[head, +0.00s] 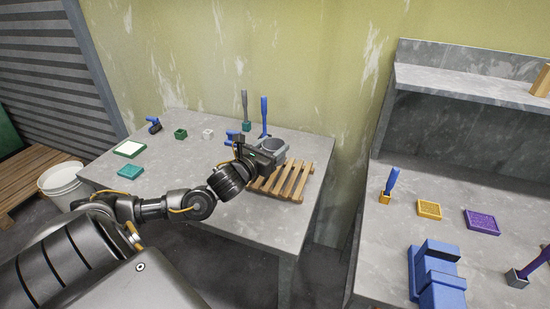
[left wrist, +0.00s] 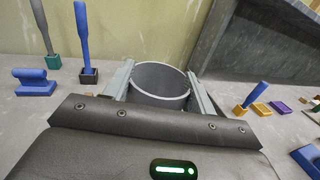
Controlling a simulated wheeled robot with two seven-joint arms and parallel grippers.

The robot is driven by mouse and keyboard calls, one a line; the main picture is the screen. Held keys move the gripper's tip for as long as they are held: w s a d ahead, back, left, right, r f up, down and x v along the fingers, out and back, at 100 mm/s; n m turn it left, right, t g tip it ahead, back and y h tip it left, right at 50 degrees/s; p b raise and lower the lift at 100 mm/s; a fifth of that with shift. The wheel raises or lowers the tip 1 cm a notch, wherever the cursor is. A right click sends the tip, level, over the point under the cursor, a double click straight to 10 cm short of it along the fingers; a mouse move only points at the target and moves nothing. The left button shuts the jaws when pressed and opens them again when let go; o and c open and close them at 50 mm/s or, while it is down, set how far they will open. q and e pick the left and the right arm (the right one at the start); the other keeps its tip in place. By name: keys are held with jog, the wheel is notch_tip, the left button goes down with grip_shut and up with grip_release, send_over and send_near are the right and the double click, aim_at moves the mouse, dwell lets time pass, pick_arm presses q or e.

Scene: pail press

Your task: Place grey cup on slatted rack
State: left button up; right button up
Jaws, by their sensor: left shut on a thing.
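The grey cup (head: 274,146) is held upright in my left gripper (head: 266,152) at the back of the slatted rack. In the left wrist view, the cup (left wrist: 160,82) sits between the two grey fingers of the left gripper (left wrist: 160,95), its open rim facing up. The slatted wooden rack (head: 292,182) lies on the left table, partly hidden behind my gripper and the cup. I cannot tell whether the cup's base touches the slats. My right gripper is not in view.
Close behind the cup stand a blue-handled tool (head: 264,114), a grey-handled tool in a green holder (head: 246,126) and a blue object (head: 232,135). Small green (head: 180,134) and white (head: 208,133) blocks lie left.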

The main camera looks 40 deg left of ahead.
pick_arm(q)
jog(key=w+a+f, duration=0.1)
jog(key=f, duration=0.1)
jog(key=w+f, duration=0.2)
jog(key=w+a+f, duration=0.1)
jog(key=shift+w+a+f, duration=0.15)
jog(key=shift+a+f, duration=0.15)
jog(key=shift+f, duration=0.1)
notch_tip(320, 180, down, 3)
jog(key=shift+w+f+p, duration=0.1)
jog(key=shift+w+p, duration=0.05)
jog(key=shift+p, duration=0.7)
jog(key=shift+f, duration=0.1)
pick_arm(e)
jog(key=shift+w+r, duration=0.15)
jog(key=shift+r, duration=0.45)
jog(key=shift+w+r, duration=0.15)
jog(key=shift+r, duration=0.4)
pick_arm(q)
jog(key=shift+f, duration=0.25)
jog(key=o, duration=0.9)
jog(key=shift+o, duration=0.4)
jog(key=shift+r, duration=0.1)
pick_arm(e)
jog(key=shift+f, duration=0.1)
